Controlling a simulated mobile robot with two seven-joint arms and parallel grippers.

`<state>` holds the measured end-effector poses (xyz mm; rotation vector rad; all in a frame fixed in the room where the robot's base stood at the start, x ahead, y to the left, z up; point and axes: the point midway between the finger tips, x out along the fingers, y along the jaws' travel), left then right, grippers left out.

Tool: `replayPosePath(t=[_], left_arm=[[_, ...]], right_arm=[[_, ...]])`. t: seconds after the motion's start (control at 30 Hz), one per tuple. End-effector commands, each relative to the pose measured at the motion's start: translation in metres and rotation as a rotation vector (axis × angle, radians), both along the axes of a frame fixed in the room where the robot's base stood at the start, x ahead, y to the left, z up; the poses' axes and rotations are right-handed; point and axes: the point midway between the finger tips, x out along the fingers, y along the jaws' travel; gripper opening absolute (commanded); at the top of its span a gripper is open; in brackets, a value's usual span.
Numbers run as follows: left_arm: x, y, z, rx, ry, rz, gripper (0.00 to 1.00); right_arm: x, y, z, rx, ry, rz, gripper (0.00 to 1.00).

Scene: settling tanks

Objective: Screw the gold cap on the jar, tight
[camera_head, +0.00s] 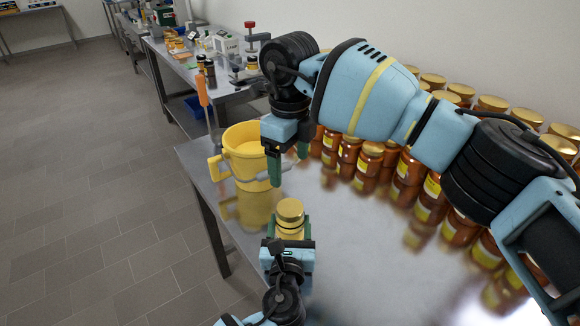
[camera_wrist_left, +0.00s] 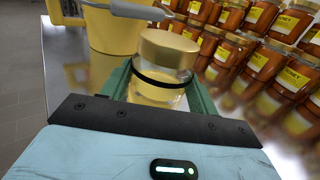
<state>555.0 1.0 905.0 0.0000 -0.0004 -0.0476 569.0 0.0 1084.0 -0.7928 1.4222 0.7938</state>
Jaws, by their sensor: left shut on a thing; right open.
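The jar (camera_wrist_left: 158,95) is clear glass with pale yellow contents and a dark band near its top. It stands upright on the steel table. The gold cap (camera_head: 290,209) sits on the jar's mouth and also shows in the left wrist view (camera_wrist_left: 168,48); I cannot tell how tight it is. My left gripper (camera_head: 290,229) is shut on the jar, its green fingers on either side of the glass below the cap. My right gripper (camera_head: 288,168) is open and empty, pointing down above and slightly behind the jar, apart from the cap.
Several honey jars (camera_head: 370,158) with gold lids line the back of the steel table (camera_head: 335,255). The table right of the jar is bare.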

Motion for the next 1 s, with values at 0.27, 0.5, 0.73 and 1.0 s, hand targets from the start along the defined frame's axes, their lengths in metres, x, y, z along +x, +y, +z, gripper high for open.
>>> replayPosePath(t=[0.27, 0.5, 0.73, 1.0], left_arm=[[0.0, 0.0, -0.001, 0.0, 0.001, 0.0, 0.66], [0.0, 0.0, 0.0, 0.0, 0.001, 0.0, 0.85], [-0.003, 0.0, 0.0, 0.0, 0.001, 0.0, 0.85], [-0.04, 0.002, -0.001, -0.001, 0.002, -0.001, 0.85]], right_arm=[[0.0, 0.0, 0.0, 0.0, 0.0, 0.0, 0.79], [0.0, 0.0, 0.0, 0.0, 0.0, 0.0, 0.79], [0.0, 0.0, 0.0, 0.0, -0.001, 0.0, 0.79], [0.0, 0.0, 0.006, 0.0, -0.008, 0.0, 0.79]])
